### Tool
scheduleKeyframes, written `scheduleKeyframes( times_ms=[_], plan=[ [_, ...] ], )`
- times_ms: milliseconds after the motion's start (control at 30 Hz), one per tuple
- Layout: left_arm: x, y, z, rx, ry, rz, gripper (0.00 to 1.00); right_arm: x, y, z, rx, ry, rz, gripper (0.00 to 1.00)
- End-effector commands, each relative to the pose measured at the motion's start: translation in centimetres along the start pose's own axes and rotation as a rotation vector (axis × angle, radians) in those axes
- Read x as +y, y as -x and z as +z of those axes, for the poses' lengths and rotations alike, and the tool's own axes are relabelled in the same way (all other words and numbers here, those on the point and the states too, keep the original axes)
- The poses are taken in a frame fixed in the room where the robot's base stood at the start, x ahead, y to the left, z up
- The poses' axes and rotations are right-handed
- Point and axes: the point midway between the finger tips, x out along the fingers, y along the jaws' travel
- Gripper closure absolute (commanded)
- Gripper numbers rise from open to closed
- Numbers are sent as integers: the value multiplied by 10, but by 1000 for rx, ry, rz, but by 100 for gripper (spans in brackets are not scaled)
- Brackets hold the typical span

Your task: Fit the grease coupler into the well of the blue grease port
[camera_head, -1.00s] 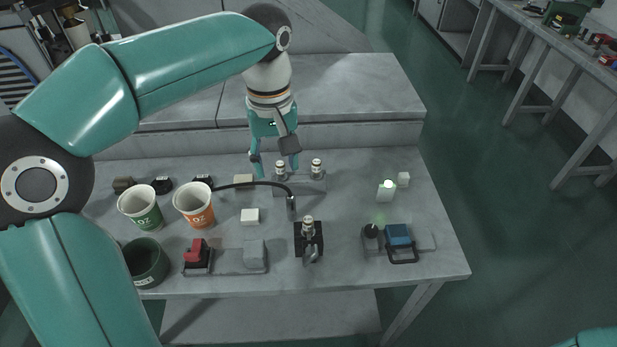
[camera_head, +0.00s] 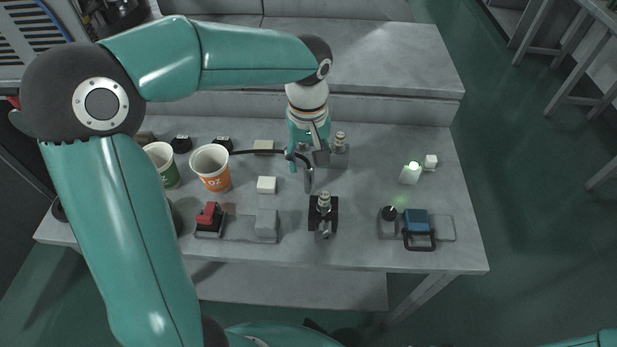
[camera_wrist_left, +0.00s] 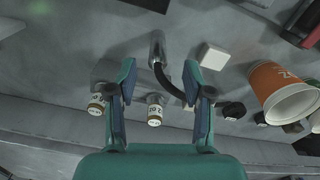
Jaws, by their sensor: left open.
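The grease coupler is a metal cylinder (camera_head: 309,179) at the end of a black hose, near the middle of the table. In the left wrist view it (camera_wrist_left: 156,47) lies just beyond the fingertips, and the hose curves down from it towards the right finger. My left gripper (camera_head: 307,160) is open and empty, close behind the coupler; its spread fingers (camera_wrist_left: 160,75) also show in the wrist view. A blue block (camera_head: 416,220), which looks like the blue grease port, sits on a grey plate at the right front with a black loop before it. I cannot make out its well. My right gripper is not in view.
A black stand with a capped vial (camera_head: 324,208) is in front of the coupler. An orange-and-white cup (camera_head: 211,168) and a red block (camera_head: 208,214) are at left. A white block (camera_head: 266,185) lies near the hose. A white lit lamp (camera_head: 411,173) stands at right.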

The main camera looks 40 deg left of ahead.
Motion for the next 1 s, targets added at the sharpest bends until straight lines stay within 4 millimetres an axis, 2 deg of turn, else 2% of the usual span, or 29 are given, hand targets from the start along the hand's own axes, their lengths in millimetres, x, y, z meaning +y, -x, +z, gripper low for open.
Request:
scheduleKeyframes(
  times_ms=[167, 433, 733, 1000],
  plan=[
    [1, -12, 0, -2, -1, -3, 49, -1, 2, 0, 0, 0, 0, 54],
    [4, -48, 0, -1, -2, -2, 49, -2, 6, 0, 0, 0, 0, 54],
    [5, -53, 0, 1, -4, 0, 49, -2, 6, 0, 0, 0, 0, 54],
    [5, -53, 0, 0, -4, 0, 94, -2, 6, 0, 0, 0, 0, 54]
  ],
)
